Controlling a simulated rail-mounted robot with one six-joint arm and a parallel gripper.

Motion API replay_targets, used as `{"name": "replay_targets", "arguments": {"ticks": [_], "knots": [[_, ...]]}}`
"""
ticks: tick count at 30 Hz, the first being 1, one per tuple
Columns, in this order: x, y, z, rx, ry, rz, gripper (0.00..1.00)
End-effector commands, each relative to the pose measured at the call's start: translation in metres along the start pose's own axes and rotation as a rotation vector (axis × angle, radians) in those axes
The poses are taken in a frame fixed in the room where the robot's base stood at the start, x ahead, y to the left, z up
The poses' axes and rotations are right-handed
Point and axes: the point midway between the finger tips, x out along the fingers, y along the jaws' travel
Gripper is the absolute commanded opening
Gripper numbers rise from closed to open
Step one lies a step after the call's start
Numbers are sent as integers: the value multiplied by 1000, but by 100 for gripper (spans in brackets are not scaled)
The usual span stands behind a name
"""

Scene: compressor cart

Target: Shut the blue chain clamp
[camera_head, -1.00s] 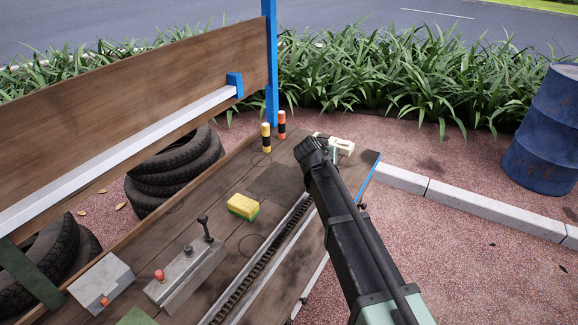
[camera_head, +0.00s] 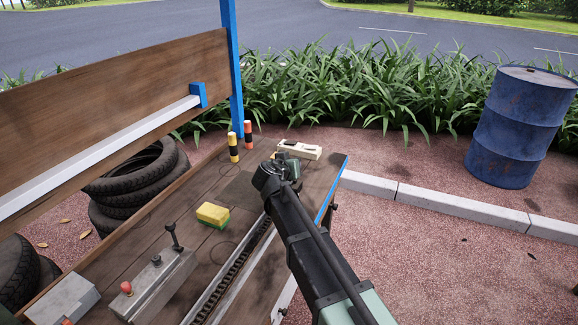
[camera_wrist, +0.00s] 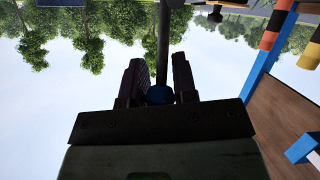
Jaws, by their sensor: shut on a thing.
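My gripper (camera_wrist: 158,68) points up in the wrist view, with its two dark fingers on either side of a blue rounded piece (camera_wrist: 160,94), and is shut on it. A dark rod (camera_wrist: 163,35) rises past the fingers to the top edge. The blue piece looks like the knob of a lever, perhaps the clamp's handle. In the head view my gripper (camera_head: 282,168) is at the far right part of the bench, and my arm hides what it holds. The body of the blue chain clamp cannot be made out, so how far it is closed cannot be told.
A pale block (camera_head: 300,150) lies just beyond my gripper. Yellow-black (camera_head: 233,147) and red-black (camera_head: 248,135) posts stand left of it. A yellow-green sponge (camera_head: 213,214), a chain track (camera_head: 235,267) and a grey fixture (camera_head: 155,285) are nearer. A blue drum (camera_head: 522,125) stands right.

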Motion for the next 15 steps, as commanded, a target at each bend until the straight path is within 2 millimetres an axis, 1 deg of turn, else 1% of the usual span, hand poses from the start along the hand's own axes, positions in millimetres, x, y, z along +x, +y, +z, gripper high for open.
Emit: {"name": "replay_targets", "arguments": {"ticks": [2,3,7,15], "knots": [[0,0,0,0,0,0,0],[0,0,0,0,0,0,32],[0,0,0,-1,0,0,52],[-1,0,0,-1,0,0,52]]}}
